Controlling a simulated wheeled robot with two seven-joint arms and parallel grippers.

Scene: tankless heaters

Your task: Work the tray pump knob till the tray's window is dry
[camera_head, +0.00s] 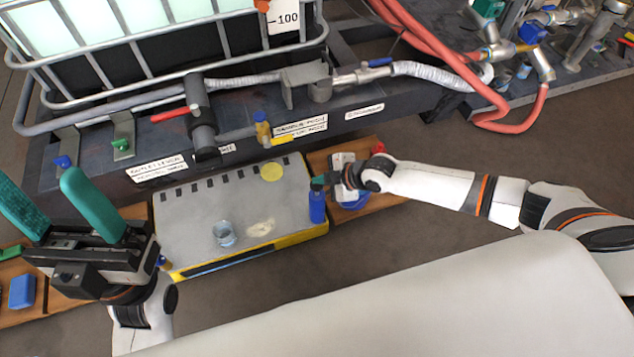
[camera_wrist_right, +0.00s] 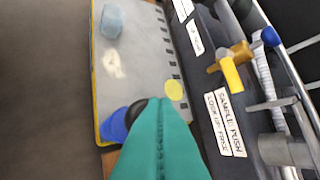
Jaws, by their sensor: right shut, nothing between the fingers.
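The blue pump knob (camera_head: 317,208) stands upright at the tray's right end. My right gripper (camera_head: 319,182) is shut and empty, just above the knob; contact cannot be told. In the wrist view the shut teal fingers (camera_wrist_right: 160,130) partly hide the blue knob (camera_wrist_right: 114,126). My left gripper (camera_head: 38,180) is open and empty, left of the tray.
A pale blue cup (camera_head: 224,233), a cream patch (camera_head: 260,228) and a yellow disc (camera_head: 271,172) are on the tray top. A red-handled valve (camera_head: 195,112) and a yellow sample valve (camera_head: 262,130) stick out above its back edge. Brown boards lie on both sides.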

